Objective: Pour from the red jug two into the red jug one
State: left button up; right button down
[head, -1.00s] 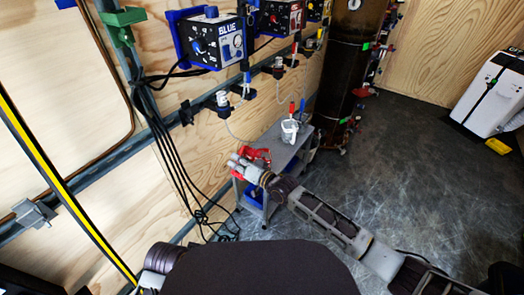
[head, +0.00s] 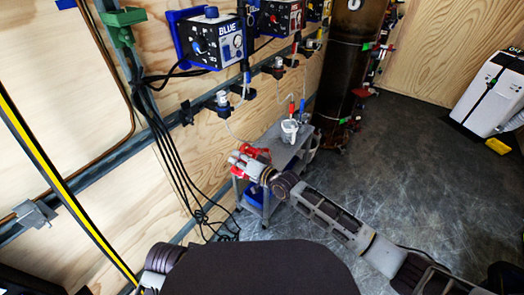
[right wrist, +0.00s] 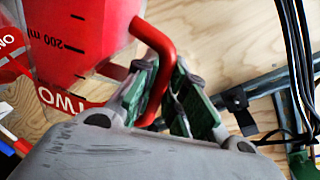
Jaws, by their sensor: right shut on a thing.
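Red jug two (right wrist: 85,45), marked "TWO" and "200 ml", fills the upper left of the right wrist view. My right gripper (right wrist: 165,95) is shut on its red handle (right wrist: 160,60). Another red vessel with a partly cut-off white-on-red label (right wrist: 8,40) shows at the left edge there, close beside jug two; it looks like red jug one. In the head view my right gripper (head: 243,166) is over the near end of the cart, among small red shapes (head: 256,152). I cannot separate the two jugs there. My left gripper is out of view.
A grey cart (head: 284,150) stands against the plywood wall, with a clear container (head: 290,128) holding red and blue-tipped tools at its far end. Black cables (head: 172,150) hang left of it. A dark cylinder (head: 347,75) stands behind. The floor (head: 400,170) at right is open.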

jog(key=shift+w+r, duration=0.15)
jog(key=shift+r, duration=0.25)
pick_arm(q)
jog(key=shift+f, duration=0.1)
pick_arm(e)
jog(key=shift+r+m, duration=0.1)
jog(key=shift+m, duration=0.2)
jog(key=shift+d, duration=0.1)
dwell(0.3)
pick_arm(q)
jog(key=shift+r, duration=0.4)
